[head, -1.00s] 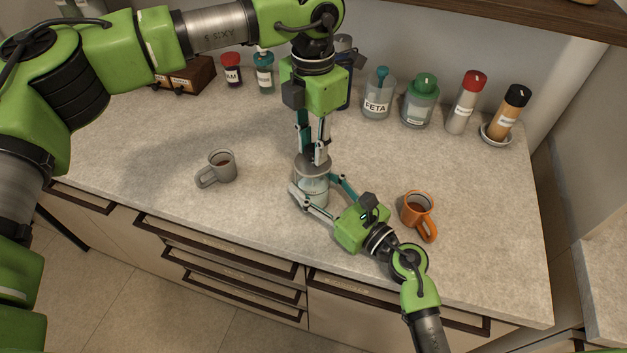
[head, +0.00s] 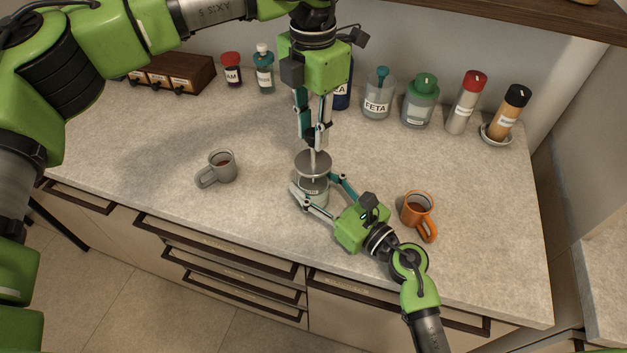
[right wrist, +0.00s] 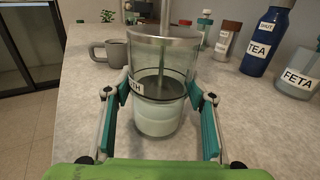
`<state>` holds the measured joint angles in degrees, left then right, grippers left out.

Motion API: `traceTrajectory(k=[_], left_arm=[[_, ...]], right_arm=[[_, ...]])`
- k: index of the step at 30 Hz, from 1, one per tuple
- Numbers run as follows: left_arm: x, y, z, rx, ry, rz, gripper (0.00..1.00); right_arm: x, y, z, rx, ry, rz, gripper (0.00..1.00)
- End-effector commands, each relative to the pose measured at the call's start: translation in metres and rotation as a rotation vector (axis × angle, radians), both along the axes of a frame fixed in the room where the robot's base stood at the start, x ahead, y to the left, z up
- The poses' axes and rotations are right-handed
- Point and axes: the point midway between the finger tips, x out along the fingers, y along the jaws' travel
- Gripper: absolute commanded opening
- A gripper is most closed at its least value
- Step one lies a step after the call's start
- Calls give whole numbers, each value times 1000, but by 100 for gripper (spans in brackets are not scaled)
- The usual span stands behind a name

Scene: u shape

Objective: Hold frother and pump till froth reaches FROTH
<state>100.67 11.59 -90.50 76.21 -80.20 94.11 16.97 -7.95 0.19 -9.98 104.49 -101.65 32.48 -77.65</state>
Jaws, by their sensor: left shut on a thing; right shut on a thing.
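The glass frother (head: 313,190) with a metal lid stands upright on the counter; it also shows in the right wrist view (right wrist: 160,115). My right gripper (head: 318,203) is shut around its glass body from the front. My left gripper (head: 312,140) is above it, shut on the plunger's dark knob, with the thin rod (head: 313,162) exposed between knob and lid. In the right wrist view, pale liquid fills the lower part of the glass. A white label (right wrist: 135,86), showing only "TH", sits just above the liquid; the exact froth line is hard to tell.
Bottles and jars, including the FETA jar (head: 378,95), line the back, with a wooden drawer box (head: 172,75). The left counter is mostly clear.

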Motion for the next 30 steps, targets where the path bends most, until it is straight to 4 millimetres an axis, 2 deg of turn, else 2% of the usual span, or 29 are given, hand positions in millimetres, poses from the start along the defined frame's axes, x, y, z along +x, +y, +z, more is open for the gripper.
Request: traceTrajectory(k=[8, 30], left_arm=[[1, 0, -3, -1, -3, 1, 4], [0, 1, -43, 1, 1, 1, 3]], right_arm=[[0, -1, -2, -3, 4, -1, 16], [-1, 0, -2, -2, 4, 2, 16]])
